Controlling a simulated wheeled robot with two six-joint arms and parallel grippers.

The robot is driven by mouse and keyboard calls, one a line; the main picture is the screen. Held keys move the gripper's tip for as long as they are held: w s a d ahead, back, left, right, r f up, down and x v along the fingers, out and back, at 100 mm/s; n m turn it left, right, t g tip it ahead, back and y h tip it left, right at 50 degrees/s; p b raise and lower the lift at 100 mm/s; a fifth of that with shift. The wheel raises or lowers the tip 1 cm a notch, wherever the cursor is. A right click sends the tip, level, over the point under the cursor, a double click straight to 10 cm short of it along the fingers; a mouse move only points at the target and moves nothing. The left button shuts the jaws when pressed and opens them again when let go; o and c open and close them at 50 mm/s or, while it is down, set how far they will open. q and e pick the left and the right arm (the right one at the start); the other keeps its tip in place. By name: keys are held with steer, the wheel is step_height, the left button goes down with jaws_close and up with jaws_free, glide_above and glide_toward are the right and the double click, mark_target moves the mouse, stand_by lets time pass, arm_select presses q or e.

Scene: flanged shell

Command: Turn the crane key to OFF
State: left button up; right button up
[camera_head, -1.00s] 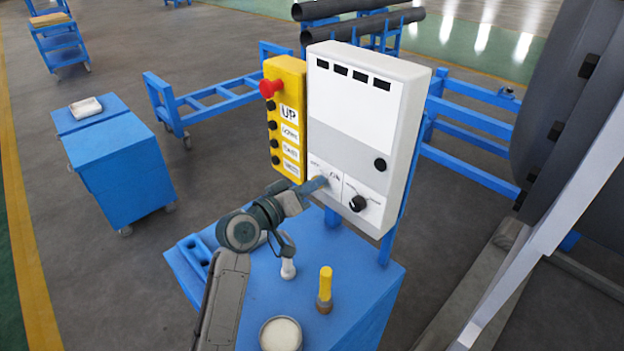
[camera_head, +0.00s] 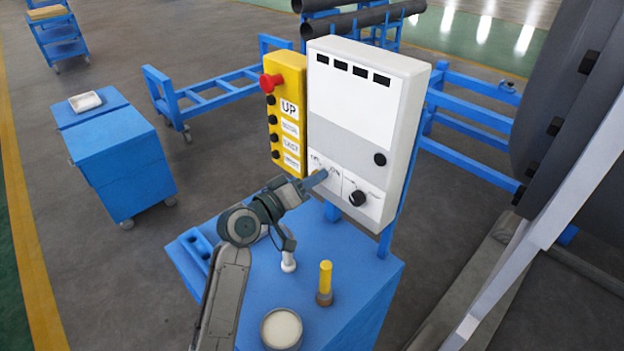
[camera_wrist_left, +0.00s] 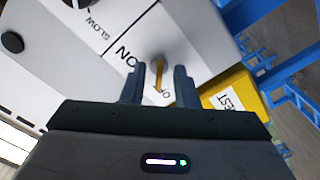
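The crane key (camera_wrist_left: 158,74) is a thin brass-coloured piece on the white control box (camera_head: 352,110). In the left wrist view it stands between the two fingers of my left gripper (camera_wrist_left: 158,86), with a gap on each side. The ON label (camera_wrist_left: 123,53) lies left of the key, and a partly hidden label starting with O (camera_wrist_left: 166,94) lies below it. In the head view my left gripper (camera_head: 318,179) is at the lower left of the box front and hides the key. My right gripper is not in view.
A yellow button pendant (camera_head: 285,118) with a red knob hangs left of the box. A black rotary knob (camera_head: 357,198) is close on the right. A yellow-topped peg (camera_head: 325,282) and a round dish (camera_head: 281,329) stand on the blue cabinet (camera_head: 358,290) below.

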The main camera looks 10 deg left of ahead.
arm_select(q)
steer(key=b+v, duration=0.3)
steer(key=v, duration=0.8)
steer(key=shift+w, duration=0.1)
stand_by(0.4)
